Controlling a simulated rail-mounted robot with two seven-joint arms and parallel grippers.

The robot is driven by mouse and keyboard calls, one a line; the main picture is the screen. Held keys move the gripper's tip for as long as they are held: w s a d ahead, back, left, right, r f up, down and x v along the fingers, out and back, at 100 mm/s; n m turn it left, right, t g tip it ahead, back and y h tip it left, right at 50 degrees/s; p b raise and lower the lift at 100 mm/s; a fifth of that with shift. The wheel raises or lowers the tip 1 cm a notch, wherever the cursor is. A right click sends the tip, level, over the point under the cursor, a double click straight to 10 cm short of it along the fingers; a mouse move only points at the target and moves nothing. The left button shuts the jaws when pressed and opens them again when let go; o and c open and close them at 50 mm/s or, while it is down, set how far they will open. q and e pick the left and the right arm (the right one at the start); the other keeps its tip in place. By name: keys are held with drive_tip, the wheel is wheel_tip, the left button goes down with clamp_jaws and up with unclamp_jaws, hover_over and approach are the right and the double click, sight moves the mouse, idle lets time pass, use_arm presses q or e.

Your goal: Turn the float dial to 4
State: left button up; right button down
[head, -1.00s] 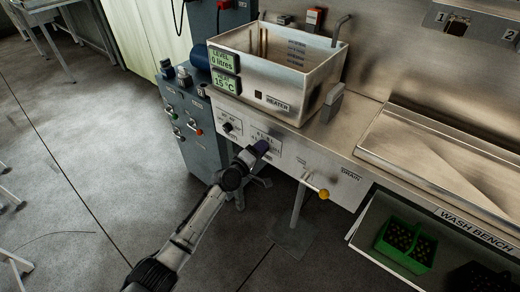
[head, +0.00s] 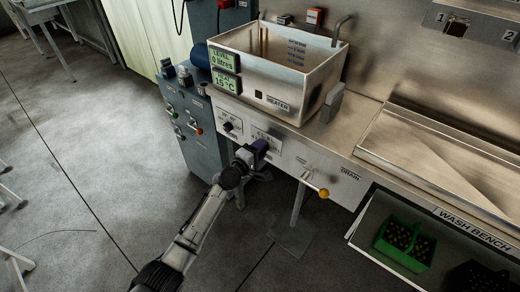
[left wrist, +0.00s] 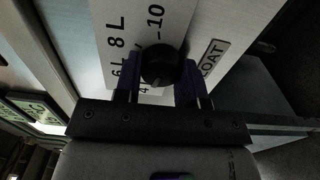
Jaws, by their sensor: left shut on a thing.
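The float dial (left wrist: 160,64) is a round black knob on a pale panel, in the left wrist view. Markings around it include 8 L, 6 L and 10, and a label (left wrist: 214,57) of which "LOAT" shows. My left gripper (head: 259,148) is at the front panel below the tank in the head view. Its purple fingers are closed on both sides of the dial. In the head view the gripper hides the dial. I cannot make out which mark the dial points to. My right gripper is not in view.
A metal tank (head: 287,92) stands above the panel, with displays reading 0 litres (head: 223,60) and 15 °C. A second black knob (head: 228,126) is left of the gripper. A yellow-ended drain lever (head: 323,193) sticks out to the right. A green crate (head: 405,246) is at lower right.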

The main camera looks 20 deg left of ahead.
use_arm(q)
drive_tip(key=o, duration=0.9)
drive_tip(key=shift+o, duration=0.2)
drive_tip(key=p+v, duration=0.4)
drive_tip(key=v, duration=0.9)
drive_tip(key=shift+s+a+p, duration=0.2)
drive_tip(key=shift+s+p, duration=0.15)
